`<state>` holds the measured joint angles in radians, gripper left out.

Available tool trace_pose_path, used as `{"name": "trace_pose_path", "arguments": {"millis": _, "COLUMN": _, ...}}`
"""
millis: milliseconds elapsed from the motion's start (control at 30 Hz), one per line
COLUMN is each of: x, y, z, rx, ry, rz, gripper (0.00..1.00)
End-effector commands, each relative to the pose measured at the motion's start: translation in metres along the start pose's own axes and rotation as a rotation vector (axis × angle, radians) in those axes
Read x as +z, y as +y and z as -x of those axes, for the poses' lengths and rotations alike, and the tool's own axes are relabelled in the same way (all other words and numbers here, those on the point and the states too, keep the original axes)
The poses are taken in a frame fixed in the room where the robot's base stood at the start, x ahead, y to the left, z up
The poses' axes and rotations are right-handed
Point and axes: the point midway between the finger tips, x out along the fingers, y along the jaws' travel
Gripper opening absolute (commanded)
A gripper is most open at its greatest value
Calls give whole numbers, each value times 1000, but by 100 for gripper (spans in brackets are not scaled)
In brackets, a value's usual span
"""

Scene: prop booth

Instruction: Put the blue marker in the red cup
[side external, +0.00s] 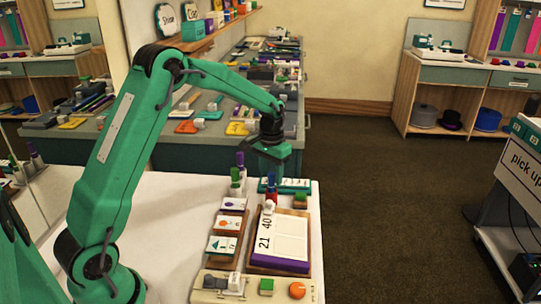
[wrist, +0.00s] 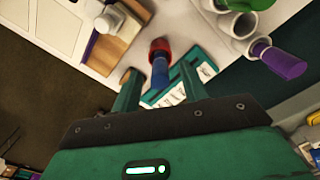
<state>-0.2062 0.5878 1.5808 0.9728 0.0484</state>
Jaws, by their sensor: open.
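The blue marker (side external: 271,179) stands upright in the small red cup (side external: 271,195), with its upper part above the rim. In the wrist view the red cup (wrist: 160,46) shows its dark mouth, and the blue marker (wrist: 160,72) leans out of it toward the camera. My gripper (side external: 271,160) is just above the marker in the side view. In the wrist view my gripper (wrist: 158,88) is open, with one finger on each side of the marker's top end. No contact between fingers and marker is visible.
White cups (wrist: 240,22) with a green marker (side external: 236,175) and a purple marker (side external: 240,158) stand close beside the red cup. A teal strip with cards (wrist: 185,75) lies beside it. A wooden calendar tray (side external: 252,265) lies nearer the front. The white table's left part is clear.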

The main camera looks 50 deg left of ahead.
Motion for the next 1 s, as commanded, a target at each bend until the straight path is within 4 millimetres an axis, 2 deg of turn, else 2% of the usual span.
{"name": "trace_pose_path", "arguments": {"millis": 533, "x": 0, "y": 0, "z": 63, "rx": 0, "ry": 2, "rz": 0, "gripper": 44}}
{"name": "trace_pose_path", "arguments": {"millis": 700, "x": 0, "y": 0, "z": 71, "rx": 0, "ry": -1, "rz": 0, "gripper": 44}}
{"name": "trace_pose_path", "arguments": {"millis": 1000, "x": 0, "y": 0, "z": 72, "rx": 0, "ry": -1, "rz": 0, "gripper": 44}}
